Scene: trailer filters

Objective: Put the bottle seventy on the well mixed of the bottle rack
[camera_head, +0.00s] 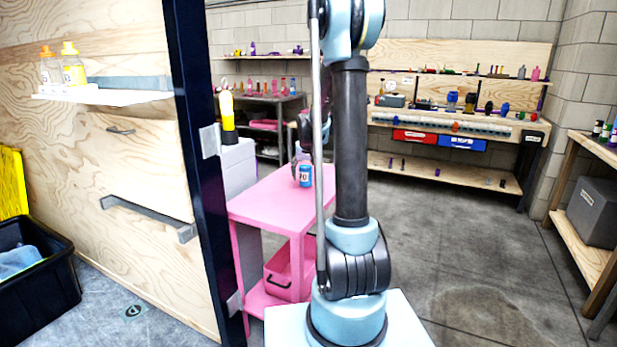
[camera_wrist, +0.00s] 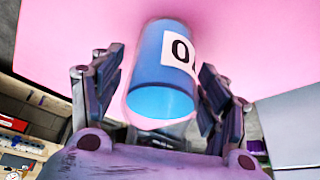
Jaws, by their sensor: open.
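The blue bottle (camera_head: 305,180) with a white label stands on the pink cart (camera_head: 262,200); the label reads 70 in the head view, partly hidden. In the wrist view the blue bottle (camera_wrist: 160,95) is between the two fingers, with part of its label showing. My gripper (camera_wrist: 161,66) is open around the bottle, with a visible gap at the right finger; contact on the left is unclear. In the head view my gripper (camera_head: 297,163) is small and partly hidden by my arm. I cannot tell which thing is the bottle rack, and no "well mixed" label is readable.
A white shelf (camera_head: 120,97) at left holds two capped bottles. A dark post (camera_head: 200,150) stands left of the cart. A yellow-black flashlight-like object (camera_head: 227,112) stands on a grey cabinet. A workbench (camera_head: 450,122) with bins is at the back. Floor right of me is clear.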

